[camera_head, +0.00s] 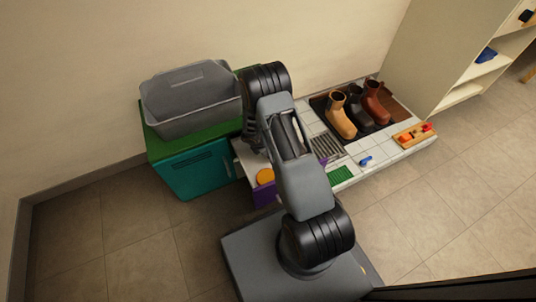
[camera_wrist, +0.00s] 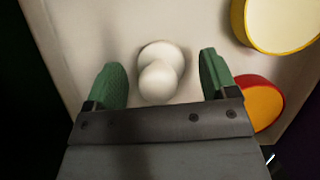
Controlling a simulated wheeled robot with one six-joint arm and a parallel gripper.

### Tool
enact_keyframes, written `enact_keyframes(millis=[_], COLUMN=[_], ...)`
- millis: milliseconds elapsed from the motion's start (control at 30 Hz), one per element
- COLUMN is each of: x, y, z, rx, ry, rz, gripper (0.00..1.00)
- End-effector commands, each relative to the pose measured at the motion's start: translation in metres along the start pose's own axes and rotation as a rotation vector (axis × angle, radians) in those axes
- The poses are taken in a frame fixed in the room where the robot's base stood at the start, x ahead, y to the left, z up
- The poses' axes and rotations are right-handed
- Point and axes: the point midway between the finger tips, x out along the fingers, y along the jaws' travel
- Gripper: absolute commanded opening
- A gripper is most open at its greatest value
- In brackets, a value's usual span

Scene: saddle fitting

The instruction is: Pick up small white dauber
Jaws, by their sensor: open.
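The small white dauber (camera_wrist: 160,72) shows in the wrist view as two rounded white lobes, one overlapping the other, on a pale surface. My gripper (camera_wrist: 160,75) is open, with its green fingers apart on either side of the dauber. Gaps show between the dauber and both fingers, and the dauber is not held. In the head view my arm hides the gripper and the dauber.
In the wrist view a yellow-rimmed round container (camera_wrist: 280,22) and a red and yellow round thing (camera_wrist: 258,100) lie close to the right finger. In the head view, a grey bin (camera_head: 190,97) stands on a teal cabinet (camera_head: 195,172); several boots (camera_head: 357,108) stand on the low bench.

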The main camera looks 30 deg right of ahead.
Motion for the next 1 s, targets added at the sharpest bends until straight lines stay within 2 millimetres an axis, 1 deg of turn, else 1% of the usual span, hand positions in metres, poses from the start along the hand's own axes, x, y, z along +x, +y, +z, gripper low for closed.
enact_keyframes(millis=[33, 67, 300, 367, 833, 867, 900, 1000], x=[0.0092, 0.011, 0.0109, 0.0108, 0.0107, 0.0106, 0.0106, 0.0106], y=[-0.0001, -0.0001, 0.0001, 0.0001, 0.0, 0.0001, 0.0001, 0.0001], z=[-0.0012, -0.0011, -0.0001, -0.0001, -0.0001, -0.0001, -0.0001, -0.0001], rx=[0.0, 0.0, 0.0, 0.0, 0.0, 0.0, 0.0, 0.0], ry=[0.0, 0.0, 0.0, 0.0, 0.0, 0.0, 0.0, 0.0], rz=[-0.001, 0.0, 0.0, 0.0, 0.0, 0.0, 0.0, 0.0], gripper=[0.79, 0.79, 0.79, 0.74, 0.29, 0.28, 0.24, 0.24])
